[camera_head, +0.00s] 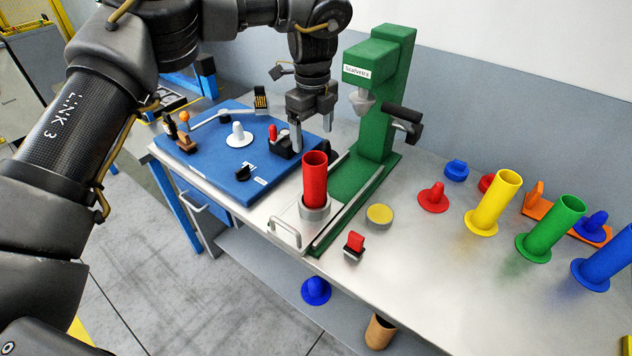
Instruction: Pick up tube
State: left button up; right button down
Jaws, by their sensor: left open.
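A red tube (315,178) stands upright in a grey round holder (314,208) on a metal slide plate in front of the green press (377,100). My left gripper (312,138) points down, open and empty, above and slightly behind the red tube's top. A yellow tube (493,202), a green tube (551,228) and a blue tube (606,258) stand tilted in the picture on the table's right side. My right gripper is not in view.
A blue board (215,175) with a white cone (239,136) and small fixtures lies left. A red cone (433,198), a yellow disc (379,215) and a red switch (354,244) sit on the metal table. A lower shelf holds a blue cone (316,290) and a brown tube (380,331).

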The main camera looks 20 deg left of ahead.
aim_at(315, 167)
pick_arm(q)
notch_tip(315, 167, down, 6)
jog(key=shift+d+f+p, duration=0.1)
jog(key=shift+p, duration=1)
notch_tip(315, 167, down, 4)
jog(key=shift+d+r+p, duration=0.1)
jog(key=shift+r+p, duration=0.1)
jog(key=shift+p, duration=0.95)
jog(key=shift+w+f, duration=0.1)
jog(key=shift+f, duration=0.45)
jog(key=c, duration=1.3)
